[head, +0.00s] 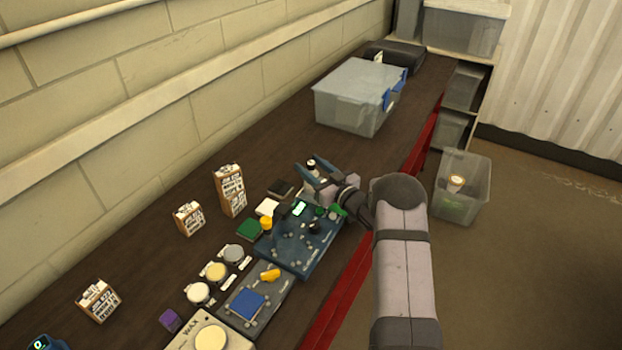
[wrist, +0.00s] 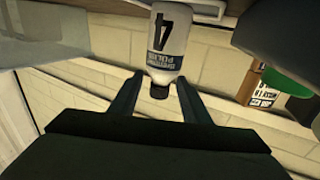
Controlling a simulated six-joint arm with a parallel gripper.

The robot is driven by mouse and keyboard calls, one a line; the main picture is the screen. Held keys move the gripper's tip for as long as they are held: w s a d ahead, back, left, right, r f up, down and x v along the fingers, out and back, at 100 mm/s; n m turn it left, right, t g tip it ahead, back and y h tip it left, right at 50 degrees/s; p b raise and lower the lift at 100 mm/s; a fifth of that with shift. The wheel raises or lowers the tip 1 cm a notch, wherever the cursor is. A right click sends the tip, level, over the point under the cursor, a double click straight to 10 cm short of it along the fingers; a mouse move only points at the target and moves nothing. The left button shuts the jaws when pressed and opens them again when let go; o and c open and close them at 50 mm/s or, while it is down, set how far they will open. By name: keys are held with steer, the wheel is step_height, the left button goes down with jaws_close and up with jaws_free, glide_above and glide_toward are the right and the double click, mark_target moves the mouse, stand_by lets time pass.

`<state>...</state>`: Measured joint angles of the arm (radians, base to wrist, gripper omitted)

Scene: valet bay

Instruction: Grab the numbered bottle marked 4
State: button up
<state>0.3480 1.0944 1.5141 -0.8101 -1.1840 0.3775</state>
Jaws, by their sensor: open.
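My gripper (wrist: 160,84) is open, with a finger on each side of the cap and gaps visible. In the head view my gripper (head: 313,172) is over the dark bench, around the bottle's top (head: 311,162). Most of the bottle is hidden there by the fingers.
A clear bin with blue latches (head: 345,95) stands behind. Small labelled boxes (head: 230,190) stand to the left. Another clear bin (head: 463,190) is off the bench at right.

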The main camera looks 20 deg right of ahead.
jaws_close()
steer(key=shift+r, duration=0.2)
